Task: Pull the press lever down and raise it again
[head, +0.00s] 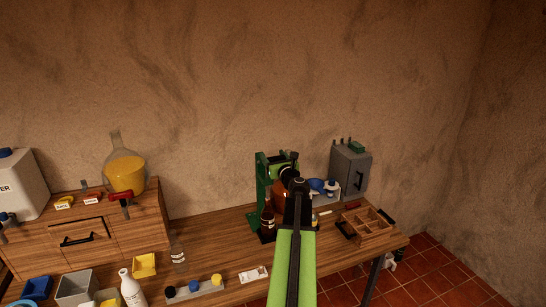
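The green press (261,182) stands at the back of the wooden workbench, against the wall. Its upright column and green head (281,162) show, but my arm covers much of its right side. The lever cannot be made out clearly among the dark parts near the head. My green and black arm reaches up from the bottom of the head view. My gripper (289,173) is at the arm's far end, in front of the press head in the picture. Its fingers are too small and dark to read, and I cannot tell whether it touches the press.
A grey box (350,170) and a wooden compartment tray (367,227) are to the right. A drawer cabinet (130,235) with a yellow-filled flask (125,173) is at left. Bare benchtop (215,240) lies left of the press.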

